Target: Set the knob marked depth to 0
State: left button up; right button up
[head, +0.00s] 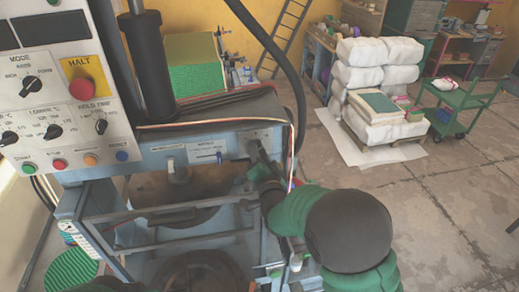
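The grey-blue press (130,160) fills the left half of the head view. My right arm, green and dark, reaches in from the lower right. Its gripper (259,163) is at the right end of the press's front face, just below a small plate with faint marks (262,135). The fingers are small and dark, so their opening and any contact cannot be told. No readable "depth" label shows; a knob at that plate may be hidden behind the gripper. My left gripper is not in view.
A control panel (60,95) with a red HALT button (81,89) and black knobs stands at upper left. A blue-handled control (219,156) is left of my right gripper. Black hose (292,70) arcs above. Stacked white sacks (372,85) and a green cart (455,105) stand on open floor behind.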

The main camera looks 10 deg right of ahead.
jog(key=shift+a, duration=0.3)
jog(key=shift+c, duration=0.8)
jog(key=shift+s+r, duration=0.1)
jog(key=shift+c, duration=1.4)
jog(key=shift+d, duration=0.3)
jog(key=shift+c, duration=1.1)
jog(key=shift+d, duration=0.4)
grip_shut()
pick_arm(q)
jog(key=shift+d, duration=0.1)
